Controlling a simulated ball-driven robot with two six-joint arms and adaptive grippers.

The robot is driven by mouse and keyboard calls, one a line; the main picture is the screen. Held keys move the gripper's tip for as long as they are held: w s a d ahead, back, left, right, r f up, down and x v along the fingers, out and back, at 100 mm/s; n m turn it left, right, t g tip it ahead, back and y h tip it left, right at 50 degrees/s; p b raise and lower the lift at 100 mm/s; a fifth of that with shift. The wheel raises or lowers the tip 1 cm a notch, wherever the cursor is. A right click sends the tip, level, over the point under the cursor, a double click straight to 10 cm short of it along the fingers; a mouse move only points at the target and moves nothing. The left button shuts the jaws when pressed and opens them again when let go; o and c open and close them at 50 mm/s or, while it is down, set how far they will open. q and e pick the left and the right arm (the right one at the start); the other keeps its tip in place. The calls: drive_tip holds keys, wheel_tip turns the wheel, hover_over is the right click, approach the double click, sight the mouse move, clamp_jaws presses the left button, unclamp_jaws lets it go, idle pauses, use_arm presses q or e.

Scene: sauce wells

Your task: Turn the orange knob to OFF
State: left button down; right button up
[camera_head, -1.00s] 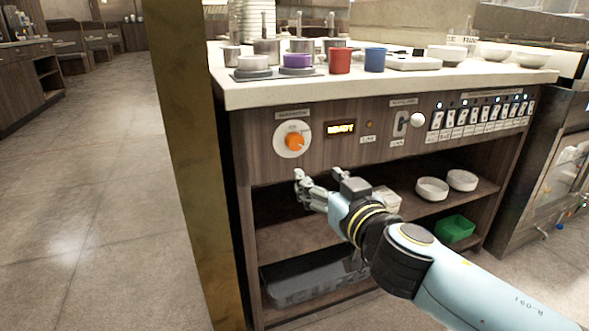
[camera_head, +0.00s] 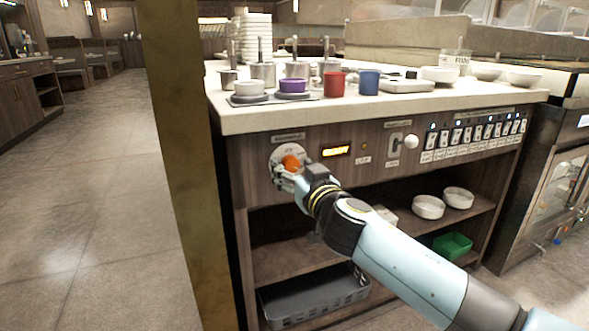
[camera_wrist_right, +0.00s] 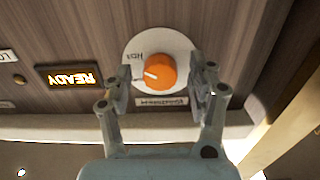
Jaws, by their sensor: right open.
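The orange knob (camera_head: 291,163) sits on a round white dial plate (camera_head: 279,155) on the counter's wooden front panel. In the right wrist view the knob (camera_wrist_right: 160,71) shows whole, with a pale pointer line on its face and small lettering on the plate beside it. My right gripper (camera_head: 283,178) is at the dial, covering its lower part in the head view. In the wrist view its open fingers (camera_wrist_right: 161,88) stand on either side of the knob, with gaps between them and it. My left gripper is not in view.
A lit READY display (camera_head: 336,151) and a lever switch (camera_head: 410,142) are right of the dial. Cups and pots stand on the countertop (camera_head: 300,117) above. The shelves below hold white bowls (camera_head: 428,207), a green bin (camera_head: 452,245) and a grey basket (camera_head: 313,299).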

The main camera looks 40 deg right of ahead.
drive_tip(key=c, duration=1.1)
drive_tip(key=shift+c, duration=0.2)
